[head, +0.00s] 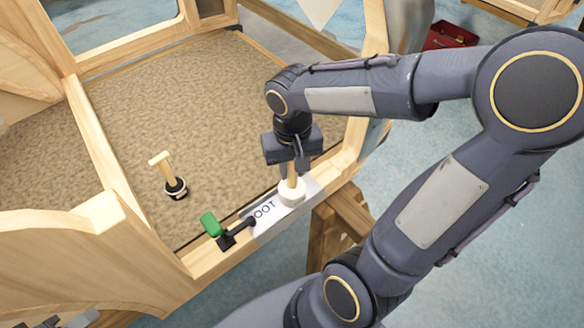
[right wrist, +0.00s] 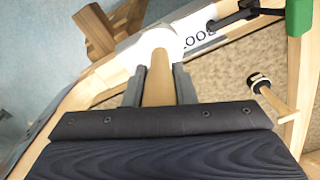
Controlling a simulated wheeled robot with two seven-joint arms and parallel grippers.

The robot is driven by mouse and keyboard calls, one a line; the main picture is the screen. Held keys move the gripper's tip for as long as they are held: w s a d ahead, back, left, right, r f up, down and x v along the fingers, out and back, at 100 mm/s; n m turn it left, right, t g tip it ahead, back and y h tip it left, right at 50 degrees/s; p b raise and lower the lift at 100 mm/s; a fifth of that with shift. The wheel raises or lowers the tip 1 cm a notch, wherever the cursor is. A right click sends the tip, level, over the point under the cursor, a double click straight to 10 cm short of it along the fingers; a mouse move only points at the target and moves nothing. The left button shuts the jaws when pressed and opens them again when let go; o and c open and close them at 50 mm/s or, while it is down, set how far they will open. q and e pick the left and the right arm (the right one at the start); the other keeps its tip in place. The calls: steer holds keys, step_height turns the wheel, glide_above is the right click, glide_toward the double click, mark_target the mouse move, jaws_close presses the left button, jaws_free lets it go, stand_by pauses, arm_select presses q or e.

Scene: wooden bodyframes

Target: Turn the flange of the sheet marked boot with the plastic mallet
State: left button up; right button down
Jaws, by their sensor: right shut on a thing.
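The sheet marked boot (head: 274,219) lies along the wooden sill of the bodyframe; in the head view only "OOT" of its lettering shows. It also shows in the right wrist view (right wrist: 197,42). My right gripper (head: 293,168) is shut on the wooden handle of a mallet with a white head (head: 291,194). The mallet is head down over the sheet, and its head hides part of it. In the right wrist view the white head (right wrist: 159,38) is beyond the fingers; whether it touches the sheet I cannot tell. My left gripper is not in view.
A clamp with a green handle (head: 211,224) sits on the sill at the sheet's left end. A wooden trestle (head: 338,225) is below the sill. A red box (head: 450,36) is far back.

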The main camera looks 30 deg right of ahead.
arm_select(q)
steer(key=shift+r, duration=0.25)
arm_select(e)
steer(key=shift+r, duration=0.3)
